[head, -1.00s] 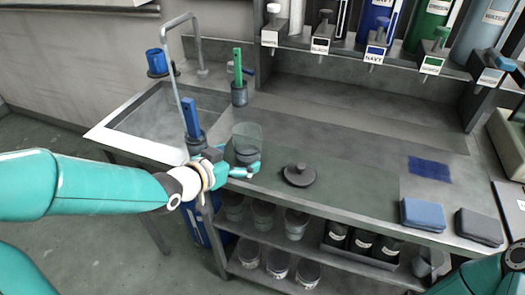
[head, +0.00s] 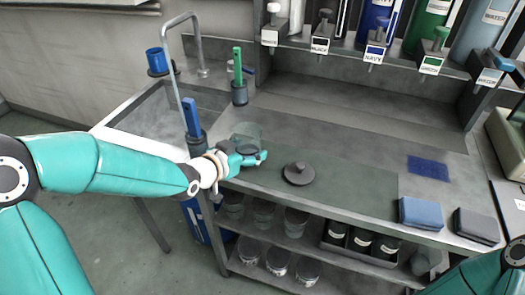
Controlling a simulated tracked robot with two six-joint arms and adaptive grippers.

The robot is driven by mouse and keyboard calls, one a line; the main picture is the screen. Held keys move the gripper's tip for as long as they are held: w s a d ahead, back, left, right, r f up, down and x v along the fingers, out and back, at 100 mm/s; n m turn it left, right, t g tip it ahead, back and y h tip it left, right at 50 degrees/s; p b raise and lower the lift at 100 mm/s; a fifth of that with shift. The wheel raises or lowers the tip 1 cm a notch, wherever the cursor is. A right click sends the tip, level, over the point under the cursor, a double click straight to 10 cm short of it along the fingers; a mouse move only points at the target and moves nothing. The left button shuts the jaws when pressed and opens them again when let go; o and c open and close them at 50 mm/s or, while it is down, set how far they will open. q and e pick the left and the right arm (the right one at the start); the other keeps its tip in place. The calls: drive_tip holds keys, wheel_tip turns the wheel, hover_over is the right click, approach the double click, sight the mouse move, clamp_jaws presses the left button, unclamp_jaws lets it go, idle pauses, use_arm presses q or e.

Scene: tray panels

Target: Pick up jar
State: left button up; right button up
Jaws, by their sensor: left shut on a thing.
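A clear glass jar (head: 246,132) with something dark low inside is at the left part of the bench, near its front edge. My left gripper (head: 248,158) is shut on the jar, its teal fingers across the lower part and hiding its base. I cannot tell whether the jar touches the bench. A dark round lid with a knob (head: 299,174) lies on the bench to the right of the jar. My right arm shows only in the lower right corner; its gripper is out of view.
A blue-handled tool (head: 192,118) and a green-handled tool (head: 238,70) stand in holders near the sink. A blue cloth (head: 421,213) and a dark cloth (head: 477,226) lie at right. Labelled dispensers line the back.

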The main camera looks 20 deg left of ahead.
use_arm(q)
drive_tip(key=shift+c, duration=0.6)
drive_tip(key=shift+r, duration=0.1)
